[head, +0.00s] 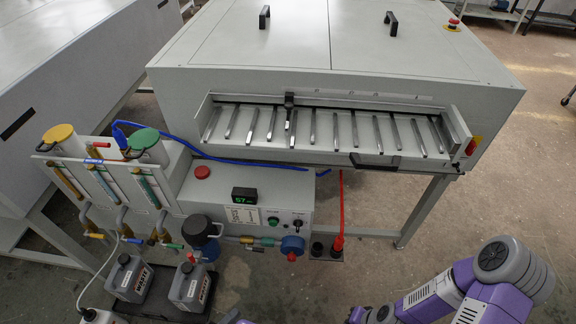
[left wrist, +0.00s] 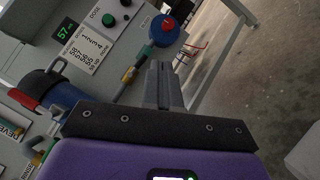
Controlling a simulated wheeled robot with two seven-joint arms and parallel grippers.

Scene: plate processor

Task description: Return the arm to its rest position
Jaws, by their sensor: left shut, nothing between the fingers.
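My left gripper (left wrist: 164,68) shows in the left wrist view with its two grey fingers together and nothing between them. It points toward the front of the control box, near a blue round fitting with a red centre (left wrist: 165,29). The fingers appear apart from the fitting, though the gap is hard to judge. In the head view only a small purple piece of my left arm shows at the bottom edge. My right arm (head: 490,285) is bent at the lower right of the head view; its gripper fingers do not show.
The plate processor (head: 330,85) with its slotted front tray stands at the back. The control box (head: 250,210) has a green display (head: 244,195) and a red button (head: 202,172). Grey canisters (head: 191,287) stand in a black tray on the floor. Open floor lies at right.

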